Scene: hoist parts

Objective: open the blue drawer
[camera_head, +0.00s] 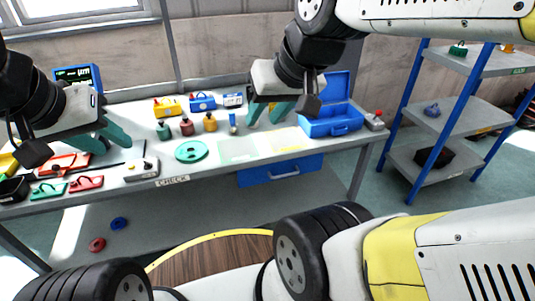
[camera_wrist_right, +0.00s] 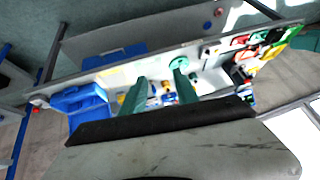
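The blue drawer (camera_head: 280,171) hangs under the right part of the workbench and looks shut. Its pale handle (camera_head: 284,175) is on the front. In the right wrist view the drawer (camera_wrist_right: 115,56) shows beyond the bench edge. My right gripper (camera_head: 270,113) is above the back of the bench, up and behind the drawer; its green fingers (camera_wrist_right: 160,82) stand apart with nothing between them. My left gripper (camera_head: 105,140) is over the left part of the bench, fingers apart, and looks empty.
A blue toolbox (camera_head: 333,122) with its lid up stands on the bench's right end. Several bottles and small boxes stand along the back. A green disc (camera_head: 191,151) lies mid-bench. A blue-posted shelf (camera_head: 440,115) stands at right. A round wooden top (camera_head: 210,262) is in front.

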